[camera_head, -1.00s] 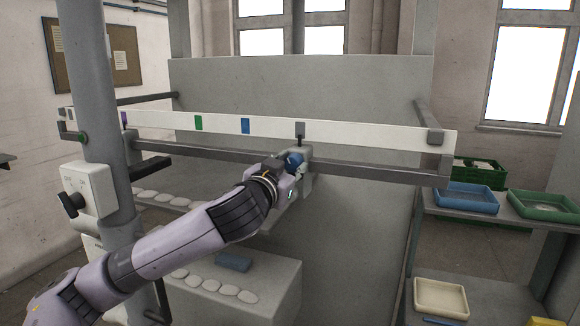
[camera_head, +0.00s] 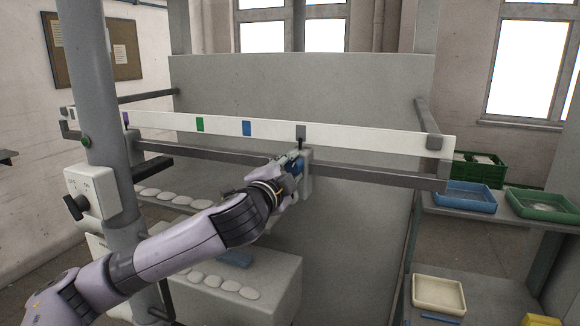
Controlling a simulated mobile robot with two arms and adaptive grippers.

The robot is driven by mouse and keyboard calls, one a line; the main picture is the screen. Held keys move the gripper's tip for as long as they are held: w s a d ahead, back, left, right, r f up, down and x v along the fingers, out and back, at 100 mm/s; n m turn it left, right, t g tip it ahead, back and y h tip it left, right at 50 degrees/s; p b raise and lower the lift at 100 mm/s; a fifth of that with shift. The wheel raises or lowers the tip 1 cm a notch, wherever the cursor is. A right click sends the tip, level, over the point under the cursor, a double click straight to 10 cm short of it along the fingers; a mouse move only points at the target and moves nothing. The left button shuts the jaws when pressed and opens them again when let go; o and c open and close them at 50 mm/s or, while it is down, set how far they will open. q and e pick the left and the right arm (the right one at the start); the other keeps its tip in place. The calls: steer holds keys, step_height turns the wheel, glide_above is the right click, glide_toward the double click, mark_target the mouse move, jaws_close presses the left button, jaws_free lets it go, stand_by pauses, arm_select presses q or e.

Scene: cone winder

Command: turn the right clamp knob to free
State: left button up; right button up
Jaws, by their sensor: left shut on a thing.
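A grey pointer (camera_head: 300,133) rises from the clamp block over the scale bar. I cannot read the knob's exact angle. My right gripper is not in view.
The white scale bar (camera_head: 350,141) carries green (camera_head: 200,124) and blue (camera_head: 246,128) marks. A grey post (camera_head: 100,120) with a switch box (camera_head: 92,194) stands at the left. Blue (camera_head: 465,196) and green (camera_head: 545,205) trays lie on the right shelf.

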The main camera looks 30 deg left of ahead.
arm_select(q)
steer(key=shift+m, duration=1.4)
steer(key=shift+o, duration=0.2)
steer(key=o, duration=1.1)
steer(key=shift+o, duration=0.2)
steer(key=v, duration=0.7)
steer(key=shift+s, duration=0.25)
steer(key=shift+w, duration=0.1)
